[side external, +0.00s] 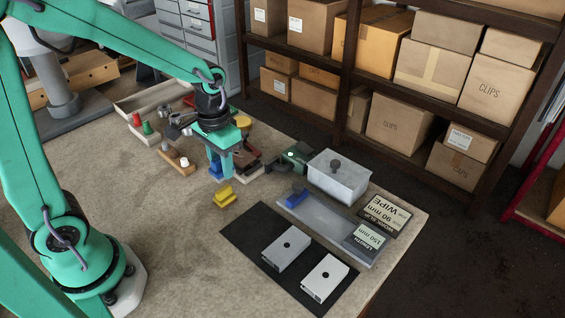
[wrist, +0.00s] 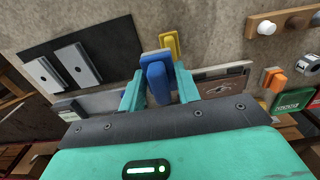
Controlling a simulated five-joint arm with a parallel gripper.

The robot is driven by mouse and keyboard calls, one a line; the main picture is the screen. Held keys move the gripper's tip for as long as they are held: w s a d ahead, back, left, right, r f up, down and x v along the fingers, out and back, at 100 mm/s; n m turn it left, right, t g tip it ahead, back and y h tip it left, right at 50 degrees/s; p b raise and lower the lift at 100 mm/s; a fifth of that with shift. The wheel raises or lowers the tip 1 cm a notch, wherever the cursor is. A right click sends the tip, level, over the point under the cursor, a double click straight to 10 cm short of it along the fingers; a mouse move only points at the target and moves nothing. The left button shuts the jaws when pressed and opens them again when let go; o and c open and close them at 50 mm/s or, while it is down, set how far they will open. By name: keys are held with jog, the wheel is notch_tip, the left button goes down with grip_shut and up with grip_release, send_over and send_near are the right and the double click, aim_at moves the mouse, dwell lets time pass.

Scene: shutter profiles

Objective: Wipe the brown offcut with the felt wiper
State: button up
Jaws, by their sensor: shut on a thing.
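In the wrist view my gripper (wrist: 159,88) is shut on a blue piece with a light grey end, which looks like the felt wiper (wrist: 156,75). In the side external view only a little of the felt wiper (side external: 215,170) shows between the fingers. A flat brown piece with a pale edge, apparently the brown offcut (side external: 247,161), lies just right of the gripper. It also shows in the wrist view (wrist: 212,88), partly hidden by a finger. I cannot tell whether they touch.
A yellow block (side external: 225,197) stands in front of the gripper. Two pale profiles lie on a black mat (side external: 250,232). Small items crowd behind; the left bench is clear.

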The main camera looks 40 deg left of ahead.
jog(key=w+a, duration=0.7)
jog(key=w, duration=0.5)
jog(key=shift+w+a+r, duration=0.15)
jog(key=shift+w+a, duration=0.2)
